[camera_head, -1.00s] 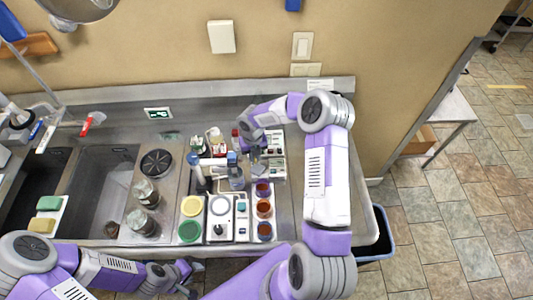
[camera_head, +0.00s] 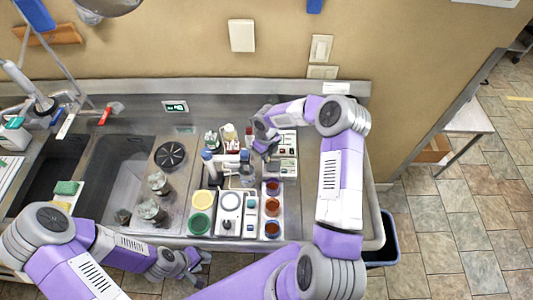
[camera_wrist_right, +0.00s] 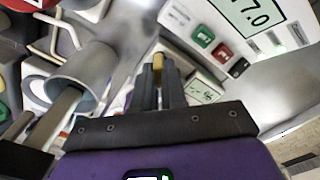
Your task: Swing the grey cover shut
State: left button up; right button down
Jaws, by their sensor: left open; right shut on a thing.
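My right gripper (camera_head: 266,146) is over the instruments at the back of the counter. In the right wrist view its fingers (camera_wrist_right: 158,88) are shut on a small yellowish piece (camera_wrist_right: 158,64), mostly hidden between them. I cannot tell whether this piece belongs to the grey cover, and I cannot pick the cover out clearly. A white instrument with a 7.0 display (camera_wrist_right: 262,14) and red and green buttons lies just beyond the fingers. A grey cylinder (camera_wrist_right: 86,74) is left of them. My left gripper (camera_head: 188,266) is open and empty, in front of the counter's front edge.
A yellow-topped jar (camera_head: 204,200), a green-topped jar (camera_head: 200,223) and a white device (camera_head: 229,203) stand in front of my right gripper. Cups with red-brown contents (camera_head: 272,207) are to their right. Cloudy jars and a sink (camera_head: 115,170) are to the left. The counter's right end is clear.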

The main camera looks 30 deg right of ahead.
jog(key=shift+r, duration=0.1)
jog(key=c, duration=1.2)
grip_release()
notch_tip(320, 180, up, 8)
jog(key=shift+f, duration=0.25)
